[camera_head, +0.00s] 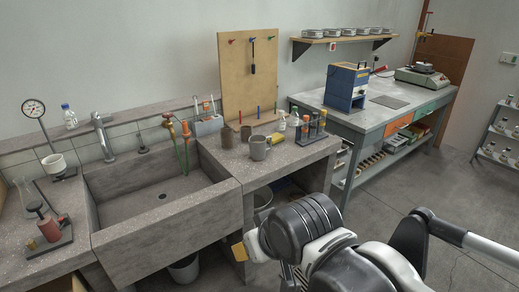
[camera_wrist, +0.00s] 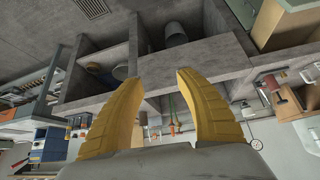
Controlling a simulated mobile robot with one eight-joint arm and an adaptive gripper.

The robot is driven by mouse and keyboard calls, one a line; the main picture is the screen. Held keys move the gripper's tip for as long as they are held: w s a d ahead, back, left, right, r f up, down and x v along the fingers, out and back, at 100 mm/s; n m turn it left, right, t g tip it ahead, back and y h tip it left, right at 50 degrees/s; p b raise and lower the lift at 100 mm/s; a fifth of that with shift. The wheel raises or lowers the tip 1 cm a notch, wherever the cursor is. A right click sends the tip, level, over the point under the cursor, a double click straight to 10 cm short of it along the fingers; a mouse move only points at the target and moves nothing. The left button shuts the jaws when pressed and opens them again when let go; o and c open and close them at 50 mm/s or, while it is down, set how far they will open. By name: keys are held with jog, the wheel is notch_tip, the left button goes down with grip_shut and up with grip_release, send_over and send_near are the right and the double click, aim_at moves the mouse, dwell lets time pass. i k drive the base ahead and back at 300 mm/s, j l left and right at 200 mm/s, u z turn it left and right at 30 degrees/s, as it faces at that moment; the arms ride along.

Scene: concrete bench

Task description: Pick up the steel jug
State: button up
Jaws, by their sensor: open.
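The steel jug (camera_head: 259,148) appears to be the grey, handled vessel standing upright on the concrete bench top, right of the sink. My gripper (camera_head: 241,250) is low in front of the bench, below the jug and apart from it. Much of it is hidden behind my own arm. In the wrist view my gripper (camera_wrist: 158,74) shows two yellow fingers spread apart with nothing between them. That view looks upside down toward the bench front and the openings under it. I cannot make out the jug there.
A pegboard (camera_head: 250,75) rises behind. The concrete sink (camera_head: 150,235) is to the left. A grey bucket (camera_wrist: 175,34) sits under the bench. Open floor lies right.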

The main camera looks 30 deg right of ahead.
aim_at(257, 144)
jog(key=i+z, duration=1)
jog(key=i+j+z, duration=0.35)
jog(key=i+z, duration=0.15)
